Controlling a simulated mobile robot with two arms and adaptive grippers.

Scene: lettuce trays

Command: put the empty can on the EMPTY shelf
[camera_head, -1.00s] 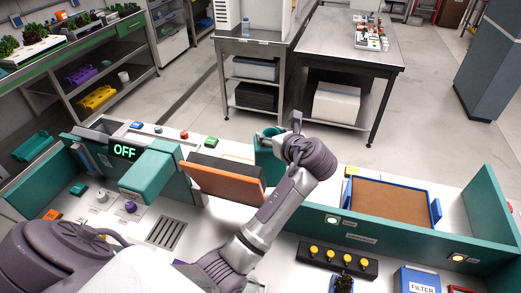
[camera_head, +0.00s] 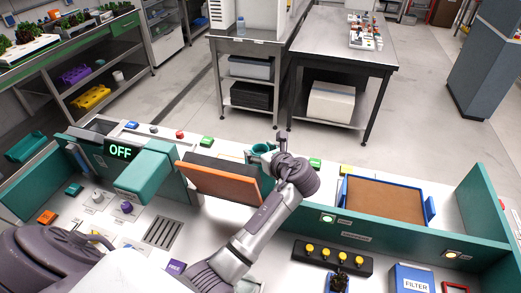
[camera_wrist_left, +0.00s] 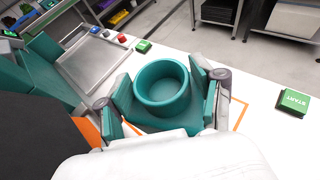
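A round, open-topped teal can (camera_wrist_left: 149,104) shows in the left wrist view, its inside empty. In the head view its rim (camera_head: 262,147) stands at the back ledge, behind the brown-and-orange panel. My left gripper (camera_wrist_left: 164,92) has one teal-padded finger on each side of the can. I cannot tell whether the pads press on it. An orange outline on the white ledge (camera_wrist_left: 240,112) shows beside and partly behind the gripper. The can's base is hidden. I cannot make out a shelf labelled EMPTY. My right gripper is not in view.
A tilted orange-edged panel (camera_head: 218,182) stands close left of the can. A green START button (camera_wrist_left: 292,102) is to its right. A blue-framed brown tray (camera_head: 385,203) lies further right. A grey rack (camera_head: 108,75) holds bins at back left.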

